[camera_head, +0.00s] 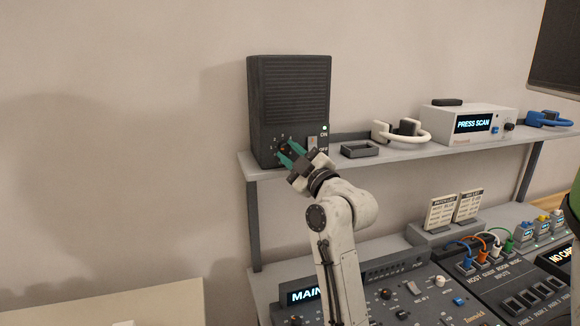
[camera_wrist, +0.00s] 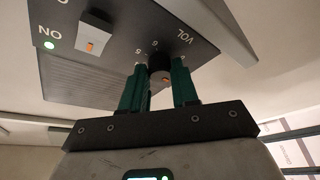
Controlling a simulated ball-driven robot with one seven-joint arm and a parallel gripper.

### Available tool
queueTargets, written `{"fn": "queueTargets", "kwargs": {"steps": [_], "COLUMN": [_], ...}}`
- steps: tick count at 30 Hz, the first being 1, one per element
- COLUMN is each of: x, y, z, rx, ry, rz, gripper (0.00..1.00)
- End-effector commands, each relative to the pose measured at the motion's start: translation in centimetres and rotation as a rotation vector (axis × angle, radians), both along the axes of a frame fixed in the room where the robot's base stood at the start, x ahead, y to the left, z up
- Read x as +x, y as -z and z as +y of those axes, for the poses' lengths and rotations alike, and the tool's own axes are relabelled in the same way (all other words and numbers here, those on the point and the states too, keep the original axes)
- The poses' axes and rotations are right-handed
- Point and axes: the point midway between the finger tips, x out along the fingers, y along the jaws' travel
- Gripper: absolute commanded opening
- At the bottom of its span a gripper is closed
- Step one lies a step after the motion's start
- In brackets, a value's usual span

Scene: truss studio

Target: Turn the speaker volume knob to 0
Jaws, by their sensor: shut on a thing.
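The speaker (camera_head: 289,95) is a tall black box with a ribbed grille, standing at the left end of the shelf. Its volume knob (camera_wrist: 160,76) is dark with an orange mark and sits beside the VOL lettering. My gripper (camera_head: 287,151) reaches up to the knob from the lower right, and its green fingers are shut on the knob. In the wrist view the two fingers (camera_wrist: 160,72) stand on either side of the knob. The fingers hide part of the dial numbers, so the exact setting cannot be read. The speaker's ON/OFF switch (camera_wrist: 93,37) is next to a lit green light.
The grey shelf (camera_head: 375,155) carries a small dark tray (camera_head: 360,150), white headphones (camera_head: 400,132) and a box reading PRESS SCAN (camera_head: 476,124). A mixing console (camera_head: 420,300) with knobs and coloured cables lies below. The wall left of the speaker is clear.

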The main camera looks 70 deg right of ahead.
Motion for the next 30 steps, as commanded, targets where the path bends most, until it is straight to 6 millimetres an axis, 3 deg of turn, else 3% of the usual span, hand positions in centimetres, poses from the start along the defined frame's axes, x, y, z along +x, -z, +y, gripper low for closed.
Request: {"fn": "queueTargets", "kwargs": {"steps": [30], "x": [-0.2], "y": [-0.8], "z": [-0.3], "rx": [-0.559], "ry": [0.002], "rz": [0.66], "gripper": [0.0]}}
